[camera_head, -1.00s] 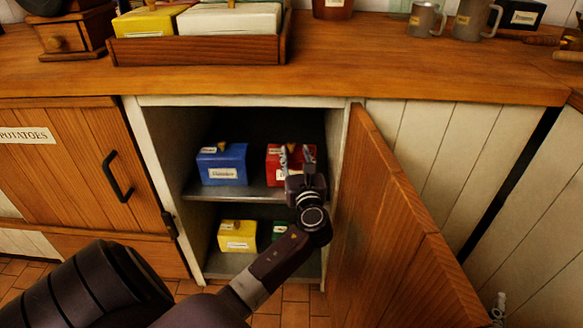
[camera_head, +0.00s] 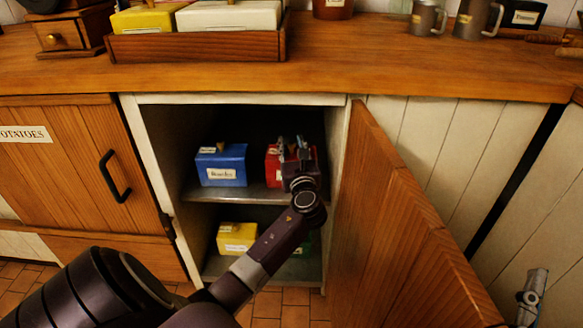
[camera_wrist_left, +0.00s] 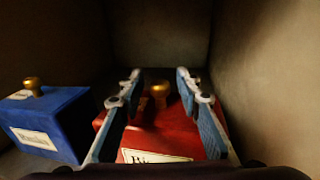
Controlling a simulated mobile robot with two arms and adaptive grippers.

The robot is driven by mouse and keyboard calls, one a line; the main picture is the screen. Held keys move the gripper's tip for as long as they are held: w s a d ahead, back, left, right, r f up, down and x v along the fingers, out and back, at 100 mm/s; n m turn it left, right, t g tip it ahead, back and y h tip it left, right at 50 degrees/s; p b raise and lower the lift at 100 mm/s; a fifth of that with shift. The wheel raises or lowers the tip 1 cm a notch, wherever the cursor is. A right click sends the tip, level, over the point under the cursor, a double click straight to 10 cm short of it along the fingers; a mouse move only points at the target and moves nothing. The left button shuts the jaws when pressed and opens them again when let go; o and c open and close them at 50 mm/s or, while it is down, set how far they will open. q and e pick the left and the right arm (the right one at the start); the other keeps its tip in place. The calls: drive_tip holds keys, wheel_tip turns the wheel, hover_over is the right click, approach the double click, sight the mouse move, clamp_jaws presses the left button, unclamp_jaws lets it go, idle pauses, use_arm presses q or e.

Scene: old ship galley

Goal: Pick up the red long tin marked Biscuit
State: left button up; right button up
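The red tin (camera_head: 273,168) sits on the upper shelf of the open cupboard, right of the blue tin, mostly hidden behind my gripper in the head view. In the left wrist view the red tin (camera_wrist_left: 165,130) shows a brass knob and a white label, only partly readable. My left gripper (camera_head: 291,146) is at the red tin. In the left wrist view the fingers of my left gripper (camera_wrist_left: 158,90) are spread apart above the tin, one on each side of its knob. Contact cannot be told. Part of what looks like my right gripper (camera_head: 532,290) shows at the lower right.
A blue tin (camera_head: 221,165) stands left on the same shelf (camera_head: 232,192). A yellow tin (camera_head: 237,237) and a mostly hidden green tin are below. The cupboard door (camera_head: 400,220) stands open at the right. The cupboard's side wall (camera_wrist_left: 248,80) is close on the right.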

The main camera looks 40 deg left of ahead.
use_arm(q)
clamp_jaws()
drive_tip(key=shift+r, duration=0.1)
idle(0.3)
